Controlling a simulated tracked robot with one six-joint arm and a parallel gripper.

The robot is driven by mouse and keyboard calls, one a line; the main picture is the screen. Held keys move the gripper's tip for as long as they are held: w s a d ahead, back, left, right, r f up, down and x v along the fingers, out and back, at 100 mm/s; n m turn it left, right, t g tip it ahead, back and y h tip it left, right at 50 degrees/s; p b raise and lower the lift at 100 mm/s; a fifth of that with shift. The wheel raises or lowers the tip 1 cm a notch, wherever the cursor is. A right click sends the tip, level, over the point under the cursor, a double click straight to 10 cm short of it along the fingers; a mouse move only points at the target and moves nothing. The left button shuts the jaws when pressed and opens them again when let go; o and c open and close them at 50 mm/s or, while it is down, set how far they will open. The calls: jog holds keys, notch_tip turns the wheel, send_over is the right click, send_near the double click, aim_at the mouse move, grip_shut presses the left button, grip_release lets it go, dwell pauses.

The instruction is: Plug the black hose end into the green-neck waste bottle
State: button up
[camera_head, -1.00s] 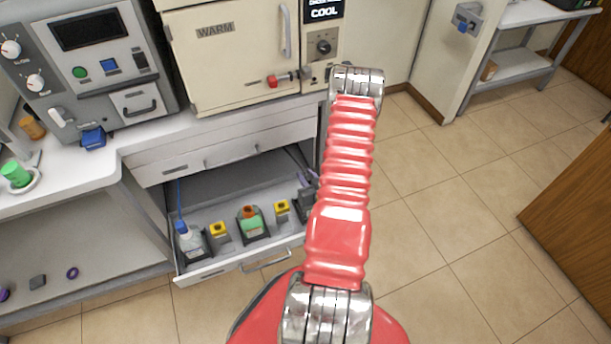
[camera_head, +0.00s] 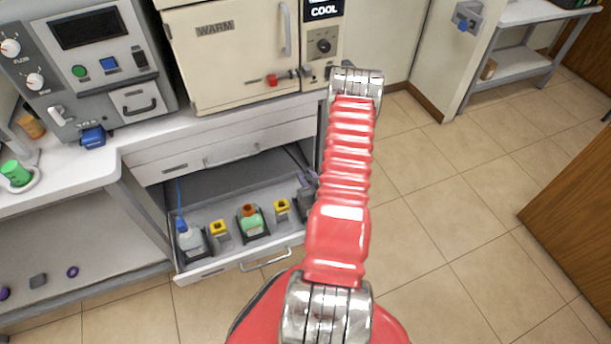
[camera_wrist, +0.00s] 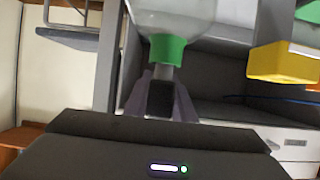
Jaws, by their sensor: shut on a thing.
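The green-neck waste bottle (camera_wrist: 167,48) shows in the wrist view, which looks upside down, so its clear body is above the green neck. My gripper (camera_wrist: 158,88), with purple-grey fingers, is shut on the black hose end (camera_wrist: 160,99). The hose end is in line with the neck, with a short grey piece between them. I cannot tell whether it is inside the neck or just against it. In the head view my red arm hides most of this area; purple finger parts show beside it at the right end of the open drawer.
A cream oven (camera_head: 235,55) stands above. The tiled floor (camera_head: 470,220) to the right is clear.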

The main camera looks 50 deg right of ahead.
jog(key=shift+f, duration=0.6)
dwell(0.3)
jog(key=o, duration=1.1)
jog(key=shift+o, duration=0.2)
jog(key=v, duration=1.3)
jog(key=shift+s, duration=0.3)
jog(key=shift+a+r, duration=0.1)
jog(key=shift+a, duration=0.05)
